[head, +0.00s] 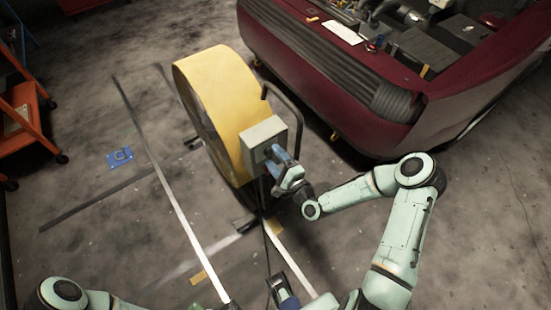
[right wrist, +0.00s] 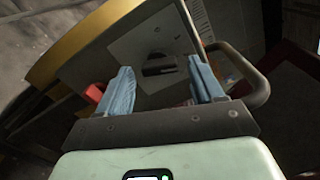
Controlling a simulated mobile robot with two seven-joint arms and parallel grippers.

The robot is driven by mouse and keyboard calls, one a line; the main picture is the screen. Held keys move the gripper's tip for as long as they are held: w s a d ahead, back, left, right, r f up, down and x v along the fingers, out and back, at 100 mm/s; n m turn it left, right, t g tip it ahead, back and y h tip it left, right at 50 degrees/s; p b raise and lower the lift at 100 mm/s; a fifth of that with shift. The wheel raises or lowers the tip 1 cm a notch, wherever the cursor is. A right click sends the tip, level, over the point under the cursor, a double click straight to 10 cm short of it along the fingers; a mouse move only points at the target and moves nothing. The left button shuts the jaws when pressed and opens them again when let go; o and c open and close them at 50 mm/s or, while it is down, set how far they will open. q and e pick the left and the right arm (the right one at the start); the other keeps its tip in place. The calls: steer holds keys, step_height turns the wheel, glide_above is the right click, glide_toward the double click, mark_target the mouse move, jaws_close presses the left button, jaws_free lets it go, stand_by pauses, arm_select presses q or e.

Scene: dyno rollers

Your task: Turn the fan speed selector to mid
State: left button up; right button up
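The fan is a large yellow drum (head: 215,90) standing on the floor. A grey control box (head: 262,135) is fixed to its near side. In the right wrist view, the box's pale face plate (right wrist: 130,45) carries a dark selector knob (right wrist: 160,65) with a bar-shaped grip. My right gripper (head: 280,160) is at the box face. In the right wrist view its blue fingers (right wrist: 162,85) are open, with the knob beyond and between them; I cannot tell whether they touch it. My left gripper (head: 278,287) is low in the head view, away from the fan; its opening is unclear.
A dark red car (head: 340,70) with an open engine bay stands behind right. A black tube handle (head: 290,105) runs beside the box, also in the right wrist view (right wrist: 258,85). A red part (right wrist: 94,93) shows by the left finger. An orange cart (head: 25,110) stands far left.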

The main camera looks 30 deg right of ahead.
steer(key=shift+s, duration=0.15)
arm_select(q)
steer(key=shift+f, duration=0.1)
arm_select(e)
steer(key=s+d, duration=0.1)
steer(key=s, duration=1.2)
steer(key=s+a+f+n+g+y+p, duration=0.45)
steer(key=a+f+n+g, duration=0.5)
steer(key=a+f, duration=0.25)
arm_select(q)
step_height(320, 180, up, 9)
steer(key=w+p, duration=0.2)
steer(key=p, duration=0.2)
steer(key=shift+w, duration=0.15)
arm_select(e)
steer(key=s+a+f+n+g+h, duration=0.1)
steer(key=s+a+n+g+h, duration=0.1)
steer(key=s+n+g, duration=0.5)
steer(key=s+g, duration=0.2)
steer(key=s, duration=0.3)
steer(key=shift+a+f+n, duration=0.35)
steer(key=shift+a, duration=0.05)
steer(key=shift+g, duration=0.25)
